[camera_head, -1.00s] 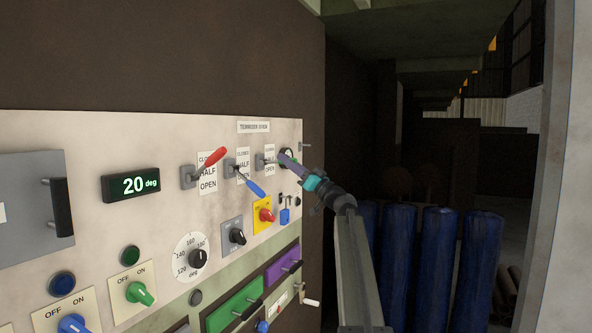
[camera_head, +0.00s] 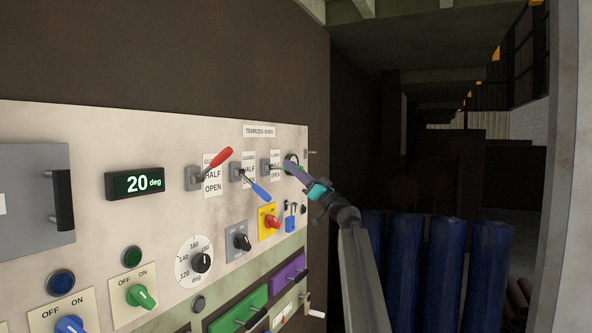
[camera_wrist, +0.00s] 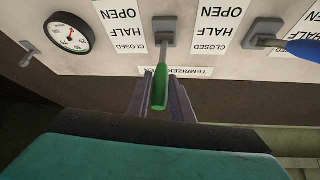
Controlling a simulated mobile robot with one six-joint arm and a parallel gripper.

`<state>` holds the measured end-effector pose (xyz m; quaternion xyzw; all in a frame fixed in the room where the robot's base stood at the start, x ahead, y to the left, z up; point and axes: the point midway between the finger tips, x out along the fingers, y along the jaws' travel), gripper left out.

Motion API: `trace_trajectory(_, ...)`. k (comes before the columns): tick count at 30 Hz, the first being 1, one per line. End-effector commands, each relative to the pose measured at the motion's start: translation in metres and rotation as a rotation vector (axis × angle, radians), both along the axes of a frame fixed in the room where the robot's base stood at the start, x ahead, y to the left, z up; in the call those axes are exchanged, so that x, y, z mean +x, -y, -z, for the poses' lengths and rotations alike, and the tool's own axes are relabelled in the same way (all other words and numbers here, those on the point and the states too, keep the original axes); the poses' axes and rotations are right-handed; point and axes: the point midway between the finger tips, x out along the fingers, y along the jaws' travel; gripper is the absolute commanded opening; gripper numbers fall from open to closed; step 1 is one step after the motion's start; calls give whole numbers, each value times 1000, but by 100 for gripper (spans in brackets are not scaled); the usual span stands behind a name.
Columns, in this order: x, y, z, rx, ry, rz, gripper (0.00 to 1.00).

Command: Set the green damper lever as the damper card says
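The green damper lever (camera_wrist: 159,88) shows in the wrist view, which is upside down. Its grey mount (camera_wrist: 165,30) sits beside a scale reading OPEN, HALF, CLOSED (camera_wrist: 127,28). The green handle points out from the panel, towards the CLOSED side of the scale. My gripper (camera_wrist: 160,76) has one purple finger on each side of the handle, and gaps show between. In the head view my gripper (camera_head: 292,168) is at the rightmost lever and hides most of it. I cannot make out a damper card.
A red lever (camera_head: 222,156) and a blue lever (camera_head: 261,191) sit to the left on the panel. A round gauge (camera_wrist: 69,34) is close beside the green lever. Knobs, switches and a padlock (camera_head: 291,223) lie below. Blue cylinders (camera_head: 432,265) stand right of my arm.

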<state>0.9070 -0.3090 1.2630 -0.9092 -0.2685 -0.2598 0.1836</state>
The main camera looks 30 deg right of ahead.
Motion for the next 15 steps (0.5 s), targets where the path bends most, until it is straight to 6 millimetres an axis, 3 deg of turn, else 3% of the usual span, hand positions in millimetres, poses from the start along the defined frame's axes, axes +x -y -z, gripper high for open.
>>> trace_trajectory(1, 1, 2, -1, 6, 0, 4, 28)
trace_trajectory(3, 1, 1, -1, 5, 0, 3, 38)
trace_trajectory(15, -2, 0, 2, 0, -1, -1, 38)
